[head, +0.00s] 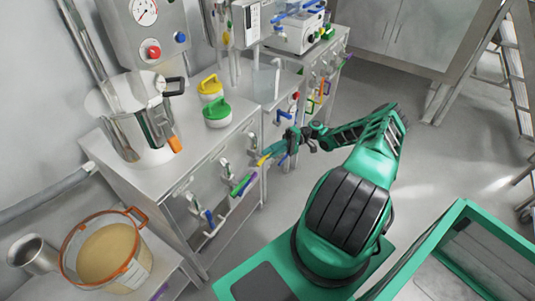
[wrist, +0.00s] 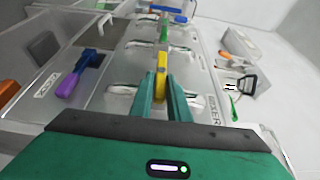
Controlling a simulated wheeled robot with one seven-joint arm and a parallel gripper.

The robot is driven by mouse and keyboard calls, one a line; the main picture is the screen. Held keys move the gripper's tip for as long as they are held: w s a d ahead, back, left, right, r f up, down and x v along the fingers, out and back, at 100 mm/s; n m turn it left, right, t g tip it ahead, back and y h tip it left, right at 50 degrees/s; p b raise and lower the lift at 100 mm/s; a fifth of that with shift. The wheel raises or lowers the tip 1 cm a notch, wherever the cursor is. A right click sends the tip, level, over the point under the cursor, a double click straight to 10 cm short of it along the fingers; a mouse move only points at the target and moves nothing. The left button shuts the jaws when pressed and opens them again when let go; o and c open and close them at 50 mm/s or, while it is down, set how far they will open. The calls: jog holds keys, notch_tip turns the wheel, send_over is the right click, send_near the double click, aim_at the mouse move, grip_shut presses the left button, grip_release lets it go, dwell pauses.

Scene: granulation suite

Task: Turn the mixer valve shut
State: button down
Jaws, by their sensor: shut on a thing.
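A yellow valve handle (wrist: 161,72) stands between my two green fingers in the wrist view, with a metal valve body around its base. My gripper (wrist: 161,98) is shut on this handle. A label on the panel to the right of it seems to end in "XER"; its first letters are hidden. In the head view my gripper (head: 276,149) reaches the front of the steel cabinet, and the yellow handle (head: 262,160) shows just left of it. The fingers hide part of the handle and valve.
A purple handle (wrist: 72,87) lies left of my fingers, and a green handle (wrist: 163,32) lies beyond them. Other coloured handles line the cabinet front. A steel pot (head: 140,120) and a beige-filled bucket (head: 108,253) stand at left. Floor right of the cabinets is open.

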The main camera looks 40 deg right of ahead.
jog(key=shift+d+f, duration=0.1)
jog(key=shift+f, duration=0.05)
dwell(0.3)
jog(key=c, duration=1.7)
grip_release()
jog(key=d, duration=1)
jog(key=shift+s+d+f, duration=0.1)
jog(key=shift+s+d, duration=0.15)
jog(key=shift+d, duration=0.15)
